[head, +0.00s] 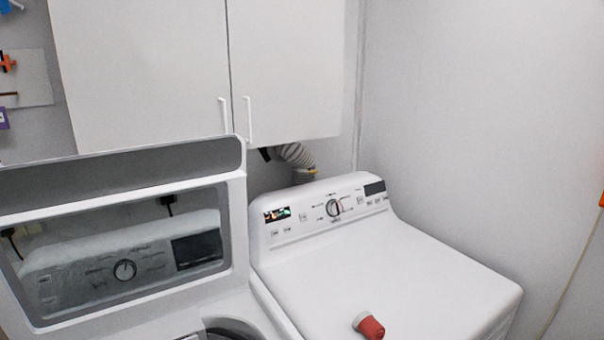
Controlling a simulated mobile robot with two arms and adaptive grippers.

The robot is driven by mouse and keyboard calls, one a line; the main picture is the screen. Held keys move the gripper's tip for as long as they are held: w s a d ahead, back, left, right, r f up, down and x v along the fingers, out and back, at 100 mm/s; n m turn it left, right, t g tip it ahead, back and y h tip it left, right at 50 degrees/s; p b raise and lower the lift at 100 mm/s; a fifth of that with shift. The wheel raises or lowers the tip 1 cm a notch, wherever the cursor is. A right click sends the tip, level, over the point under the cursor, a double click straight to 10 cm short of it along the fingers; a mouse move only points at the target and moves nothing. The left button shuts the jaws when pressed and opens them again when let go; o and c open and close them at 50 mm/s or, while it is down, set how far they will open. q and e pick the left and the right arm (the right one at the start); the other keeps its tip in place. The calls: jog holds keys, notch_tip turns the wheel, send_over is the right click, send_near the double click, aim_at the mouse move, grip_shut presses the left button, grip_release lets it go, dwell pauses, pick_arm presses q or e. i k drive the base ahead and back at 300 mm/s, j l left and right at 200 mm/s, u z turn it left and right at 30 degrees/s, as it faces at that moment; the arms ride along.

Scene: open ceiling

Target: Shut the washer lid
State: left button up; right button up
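The washer lid (242,222) stands raised at the left, a white frame around a window. Through the window the washer's control panel (75,270) with a dark dial shows behind it. Below the lid, part of the white washer top and the dark curved edge of the tub opening (232,332) show at the bottom edge of the view; most of the washer body is out of view. Neither of my grippers is in the head view.
A white dryer (400,275) stands right of the washer, with a red and grey cup-like object (369,325) on its top. White cabinets (285,70) hang above, and a ribbed hose (296,156) runs behind the dryer. A plain wall closes the right side.

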aim_at(35, 191)
jog(key=k+j, duration=0.8)
jog(key=j, duration=0.15)
